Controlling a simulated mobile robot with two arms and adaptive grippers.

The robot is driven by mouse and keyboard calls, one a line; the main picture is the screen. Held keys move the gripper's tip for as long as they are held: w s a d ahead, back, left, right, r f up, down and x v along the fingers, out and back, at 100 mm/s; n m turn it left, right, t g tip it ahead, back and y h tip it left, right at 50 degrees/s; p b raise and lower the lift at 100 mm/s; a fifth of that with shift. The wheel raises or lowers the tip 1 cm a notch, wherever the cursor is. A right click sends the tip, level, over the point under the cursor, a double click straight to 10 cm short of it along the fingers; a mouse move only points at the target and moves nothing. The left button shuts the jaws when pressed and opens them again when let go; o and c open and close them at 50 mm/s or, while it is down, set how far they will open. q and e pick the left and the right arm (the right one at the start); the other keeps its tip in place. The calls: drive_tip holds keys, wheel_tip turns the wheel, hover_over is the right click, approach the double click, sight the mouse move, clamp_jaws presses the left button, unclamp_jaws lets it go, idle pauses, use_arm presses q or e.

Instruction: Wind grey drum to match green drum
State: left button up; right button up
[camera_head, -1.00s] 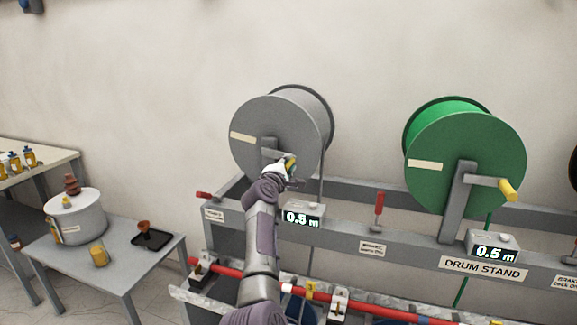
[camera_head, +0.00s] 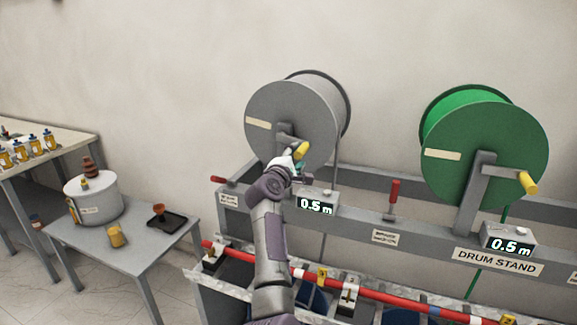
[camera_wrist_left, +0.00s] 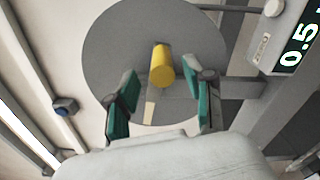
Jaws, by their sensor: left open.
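The grey drum (camera_head: 275,118) hangs on the stand, with its counter (camera_head: 315,205) reading 0.5 m. The green drum (camera_head: 495,145) stands to its right, and its counter (camera_head: 509,243) also reads 0.5 m. My left gripper (camera_head: 297,160) is at the grey drum's yellow crank handle (camera_head: 301,150). In the left wrist view, the gripper (camera_wrist_left: 160,100) is open, with teal pads on either side of the yellow handle (camera_wrist_left: 162,65). The handle lies ahead between the pads, with gaps at both sides. My right gripper is not in view.
The drum stand's frame (camera_head: 355,225) carries a red brake lever (camera_head: 394,190) between the drums and another red lever (camera_head: 218,180) at the left. A red bar (camera_head: 375,295) runs along the front. A grey table (camera_head: 150,245) with a pot (camera_head: 95,200) stands at left.

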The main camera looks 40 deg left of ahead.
use_arm(q)
drive_tip(key=v, duration=0.7)
drive_tip(key=shift+a, duration=0.1)
